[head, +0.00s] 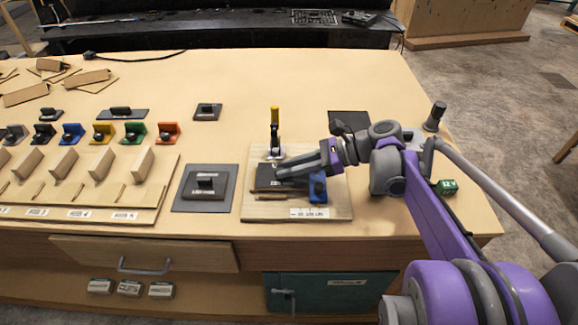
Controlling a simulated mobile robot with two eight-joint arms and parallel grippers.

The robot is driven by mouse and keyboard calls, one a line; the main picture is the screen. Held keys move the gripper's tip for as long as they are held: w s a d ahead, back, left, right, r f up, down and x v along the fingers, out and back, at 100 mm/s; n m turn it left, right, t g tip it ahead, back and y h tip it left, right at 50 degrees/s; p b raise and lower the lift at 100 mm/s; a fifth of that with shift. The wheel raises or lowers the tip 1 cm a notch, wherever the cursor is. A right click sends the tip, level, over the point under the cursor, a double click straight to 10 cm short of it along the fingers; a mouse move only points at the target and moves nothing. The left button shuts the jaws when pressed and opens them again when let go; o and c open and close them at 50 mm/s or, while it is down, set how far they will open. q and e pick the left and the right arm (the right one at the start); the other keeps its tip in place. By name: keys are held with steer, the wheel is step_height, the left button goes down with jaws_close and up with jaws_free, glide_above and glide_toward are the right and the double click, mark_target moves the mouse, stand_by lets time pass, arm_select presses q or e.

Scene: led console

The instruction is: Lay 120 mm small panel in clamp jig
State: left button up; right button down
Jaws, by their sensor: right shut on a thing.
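The clamp jig (340,205) is a pale wooden board near the front of the table. My right gripper (281,172) reaches in from the right, low over the jig. It is shut on a dark small panel (267,177) that sits between the clamp and thin wooden strips. The fingers partly cover the panel, so I cannot tell whether it rests flat on the board. My left gripper is not in view.
Left of the jig a dark plate with a handle (205,182) lies on a grey mat (219,207). Further left is a wooden rack with several coloured blocks (103,132). A dark mat (348,118) lies behind the jig.

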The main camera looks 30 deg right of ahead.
steer(key=shift+f+b, duration=0.35)
steer(key=shift+f, duration=0.3)
stand_by(0.4)
steer(key=c, duration=0.7)
jaws_free()
steer(key=shift+c, duration=0.2)
steer(key=v, duration=1.1)
steer(key=shift+a, duration=0.1)
